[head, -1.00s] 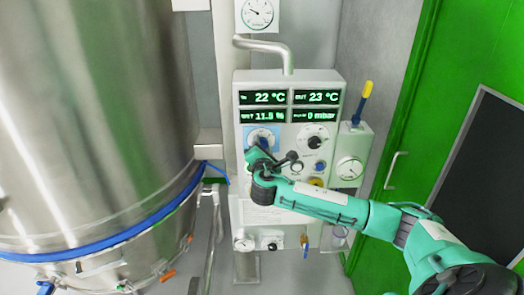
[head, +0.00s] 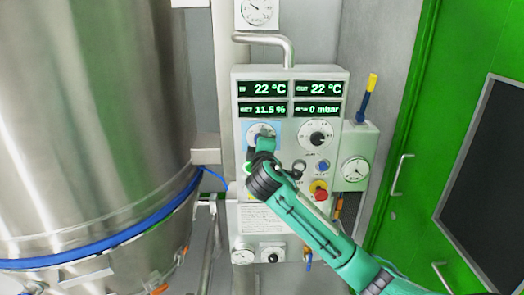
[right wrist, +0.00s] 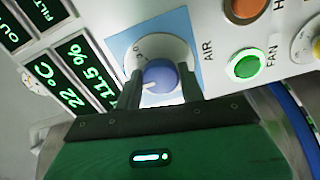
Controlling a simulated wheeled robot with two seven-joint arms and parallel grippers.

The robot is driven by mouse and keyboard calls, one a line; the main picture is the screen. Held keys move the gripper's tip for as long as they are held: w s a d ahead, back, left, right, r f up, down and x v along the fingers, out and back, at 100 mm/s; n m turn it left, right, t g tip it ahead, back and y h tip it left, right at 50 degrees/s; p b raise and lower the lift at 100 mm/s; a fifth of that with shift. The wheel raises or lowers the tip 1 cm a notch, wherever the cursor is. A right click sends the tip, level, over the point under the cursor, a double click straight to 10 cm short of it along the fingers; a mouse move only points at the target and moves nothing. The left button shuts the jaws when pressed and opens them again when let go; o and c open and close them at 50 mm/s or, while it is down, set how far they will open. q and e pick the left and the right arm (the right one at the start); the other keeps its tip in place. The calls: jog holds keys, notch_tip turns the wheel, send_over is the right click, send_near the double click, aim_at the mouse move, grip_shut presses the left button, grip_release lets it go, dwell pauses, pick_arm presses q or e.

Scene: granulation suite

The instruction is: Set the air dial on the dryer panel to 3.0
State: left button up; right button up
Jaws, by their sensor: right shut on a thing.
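The dryer panel (head: 328,165) is a pale box with green displays on the wall. The air dial has a blue knob (right wrist: 160,76) on a round white scale with a blue square backing, next to the word AIR in the right wrist view. My right gripper (right wrist: 160,92) is shut on this knob, one dark finger on each side. A white pointer mark shows on the knob, but I cannot read the scale value. In the head view my right gripper (head: 264,144) covers much of the dial (head: 262,130). My left gripper is not in view.
A second dial (head: 317,138) with a black knob is to the right. Below it are a blue knob (head: 323,167) and a red button (head: 321,191). A green button (right wrist: 245,66) is close to my gripper. A large steel vessel (head: 90,120) stands at left.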

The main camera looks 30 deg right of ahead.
jog(key=shift+f+m+b, duration=0.15)
jog(key=shift+m+b, duration=1.05)
jog(key=shift+m, duration=1.7)
jog(key=shift+f+m+b, duration=0.1)
jog(key=shift+m+b, duration=1.1)
jog(key=shift+m, duration=1.7)
jog(key=o, duration=1)
jog(key=shift+r, duration=0.1)
jog(key=shift+c, duration=0.2)
jog(key=shift+a, duration=0.15)
jog(key=b+v, duration=0.3)
jog(key=v, duration=1)
jog(key=shift+s+a+b, duration=0.2)
jog(key=shift+s+b, duration=0.05)
jog(key=shift+b, duration=0.1)
